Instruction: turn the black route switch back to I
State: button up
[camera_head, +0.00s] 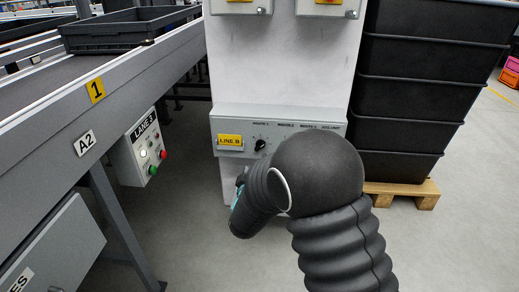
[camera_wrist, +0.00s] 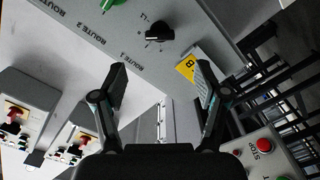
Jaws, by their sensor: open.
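The black route switch (camera_wrist: 158,33) is a round black knob on the grey panel, under the ROUTE 1 lettering. In the head view it (camera_head: 260,145) sits just right of the yellow LINE B label (camera_head: 230,141). Which mark its pointer faces is too small to tell. My gripper (camera_wrist: 162,70) is open and empty, its two fingers spread, with the knob beyond the fingertips and between their lines. In the head view my gripper (camera_head: 239,190) is below the panel, mostly hidden by my wrist. The right part of the panel is hidden by my arm.
A green knob (camera_wrist: 112,3) is farther along the panel. A LANE 3 box (camera_head: 140,150) with red and green buttons hangs on the conveyor (camera_head: 90,105) at left. Stacked black crates (camera_head: 412,95) stand on a pallet at right. Floor between conveyor and panel is clear.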

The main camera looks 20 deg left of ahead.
jog(key=x, duration=1)
jog(key=c, duration=1.2)
